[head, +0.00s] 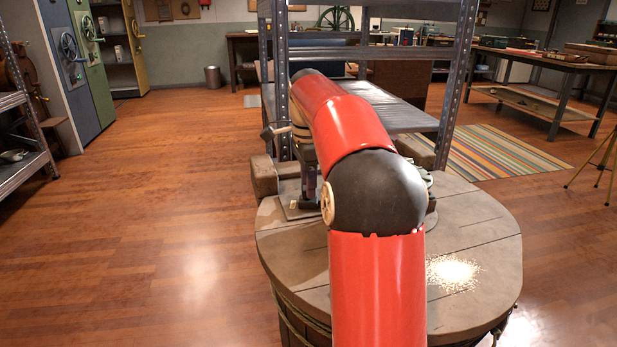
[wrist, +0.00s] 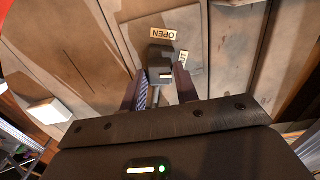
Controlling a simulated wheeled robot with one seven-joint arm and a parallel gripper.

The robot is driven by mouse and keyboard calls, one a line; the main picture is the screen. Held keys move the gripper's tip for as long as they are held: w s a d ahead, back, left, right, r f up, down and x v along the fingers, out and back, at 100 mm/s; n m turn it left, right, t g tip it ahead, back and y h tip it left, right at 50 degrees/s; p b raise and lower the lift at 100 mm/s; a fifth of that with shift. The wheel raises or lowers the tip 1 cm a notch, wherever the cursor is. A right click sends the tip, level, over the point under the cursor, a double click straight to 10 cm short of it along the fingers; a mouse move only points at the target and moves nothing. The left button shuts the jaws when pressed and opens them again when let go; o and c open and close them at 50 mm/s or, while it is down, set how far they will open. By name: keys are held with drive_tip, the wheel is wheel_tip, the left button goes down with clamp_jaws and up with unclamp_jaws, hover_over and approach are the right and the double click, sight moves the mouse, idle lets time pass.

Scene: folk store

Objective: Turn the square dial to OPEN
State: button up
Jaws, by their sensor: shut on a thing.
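The square dial (wrist: 161,56) is a dark block in the upper middle of the wrist view, with a small pale mark on its lower part. An OPEN label (wrist: 176,33) shows upside down just above it. A second label (wrist: 183,60), partly hidden, sits at its right; only its last letters show. My gripper (wrist: 159,84) has one finger on each side of the dial and is shut on it. In the head view my red arm reaches over the round wooden top and hides the dial and most of my gripper.
The round wooden top (head: 295,255) stands in front of a metal shelf rack (head: 400,53). A white block (wrist: 50,110) lies at the left in the wrist view. Open wooden floor (head: 160,220) is on the left. A workbench (head: 540,62) stands at the back right.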

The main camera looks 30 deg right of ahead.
drive_tip(key=n+p, duration=0.2)
drive_tip(key=n, duration=0.1)
drive_tip(key=shift+r+n, duration=0.15)
drive_tip(key=shift+n, duration=0.15)
drive_tip(key=n, duration=0.3)
drive_tip(key=shift+n, duration=0.3)
drive_tip(key=n, duration=0.8)
drive_tip(key=shift+n, duration=0.3)
drive_tip(key=o, duration=1)
drive_tip(key=shift+c, duration=0.2)
wheel_tip(320, 180, up, 8)
drive_tip(key=shift+f, duration=0.25)
